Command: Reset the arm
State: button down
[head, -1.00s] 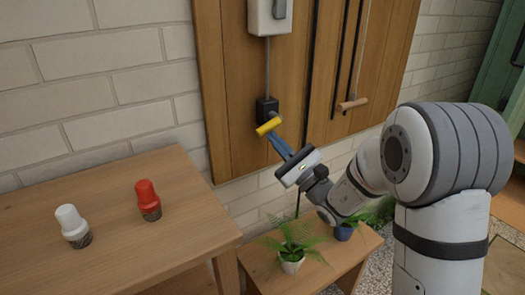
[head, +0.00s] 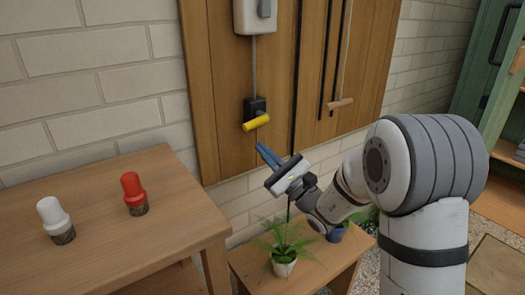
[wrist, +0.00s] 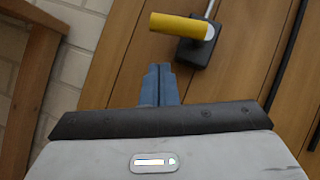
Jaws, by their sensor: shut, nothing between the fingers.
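My gripper (head: 264,150) has blue fingers, closed together and empty. It hangs in front of the wooden wall panel, below and a little right of the yellow handle (head: 256,122), and apart from it. The yellow handle sits on a small black box mounted on the panel. In the wrist view the blue fingertips (wrist: 159,70) point toward the panel, with the yellow handle (wrist: 178,26) beyond them, above and slightly right.
A wooden table (head: 100,245) at left bears a white-capped jar (head: 50,213) and a red-capped jar (head: 132,187). A wooden-handled lever (head: 340,104) is on the panel.

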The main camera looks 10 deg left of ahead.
jog(key=s+a+f+p+v, duration=0.1)
jog(key=p+v, duration=0.2)
jog(key=v, duration=0.7)
jog(key=s+a+r+n+g+h+p, duration=0.2)
jog(key=s+r+n+g+h+p, duration=0.5)
jog(key=s+r+n+g+p, duration=0.75)
jog(key=s+d+r+n+t+h+p, duration=0.2)
jog(key=d+r+h+p, duration=0.4)
jog(key=d, duration=0.4)
jog(key=s+d+r+n+t+h+p, duration=0.1)
jog(key=s+d+r+t+h+p, duration=0.2)
jog(key=d+r+h+p, duration=0.3)
jog(key=s+d+h+p, duration=0.1)
jog(key=d+p, duration=0.3)
jog(key=shift+d+n+h, duration=0.2)
jog(key=shift+n+h, duration=0.15)
jog(key=shift+h, duration=0.05)
